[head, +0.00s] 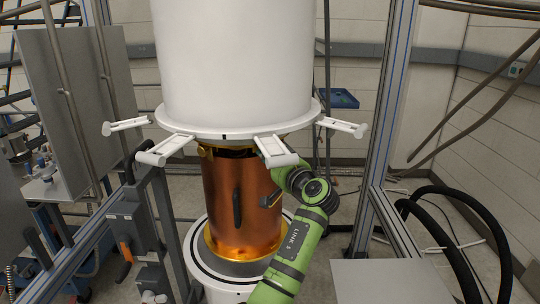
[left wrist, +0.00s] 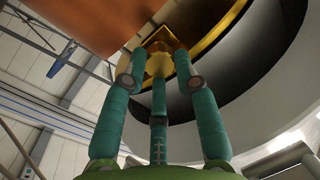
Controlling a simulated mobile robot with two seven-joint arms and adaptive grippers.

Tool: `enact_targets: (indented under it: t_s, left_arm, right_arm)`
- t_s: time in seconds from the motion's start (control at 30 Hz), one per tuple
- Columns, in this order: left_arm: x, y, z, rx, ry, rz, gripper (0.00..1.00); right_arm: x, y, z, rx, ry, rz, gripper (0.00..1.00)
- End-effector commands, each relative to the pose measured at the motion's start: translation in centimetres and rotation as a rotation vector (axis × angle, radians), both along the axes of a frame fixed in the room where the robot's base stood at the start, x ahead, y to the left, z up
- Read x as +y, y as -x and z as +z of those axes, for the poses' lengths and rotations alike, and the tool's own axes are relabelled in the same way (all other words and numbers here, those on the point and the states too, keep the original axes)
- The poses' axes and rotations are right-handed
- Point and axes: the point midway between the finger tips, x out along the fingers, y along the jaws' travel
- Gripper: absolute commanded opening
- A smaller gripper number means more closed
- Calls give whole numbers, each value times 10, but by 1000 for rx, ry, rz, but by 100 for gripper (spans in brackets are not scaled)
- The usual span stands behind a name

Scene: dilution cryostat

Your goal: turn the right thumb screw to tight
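The right thumb screw (left wrist: 159,66) is a gold knob under a pointed gold bracket in the left wrist view, beside the copper can (left wrist: 105,18). My left gripper (left wrist: 159,64) has its teal fingers around this knob, and the tips look closed onto its sides. The knob's turn position cannot be read. In the head view a green arm (head: 303,232), which I take as my left, rises to the right side of the copper can (head: 228,195). Its fingertips and the screw are hidden there behind a white latch arm (head: 277,151). My right gripper is not in view.
The large white vessel (head: 235,60) hangs above, with several white latch arms sticking out from its rim.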

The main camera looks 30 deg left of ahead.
Motion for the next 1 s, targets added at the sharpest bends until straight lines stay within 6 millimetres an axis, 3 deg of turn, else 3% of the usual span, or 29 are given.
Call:
enact_targets:
  t_s: [0.47,1.0]
  left_arm:
    - [-1,-1,8,98,-71,-6,0]
    - [-2,-3,11,523,-307,-3,0]
  right_arm:
    - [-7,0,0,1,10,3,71]
    - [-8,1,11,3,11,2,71]
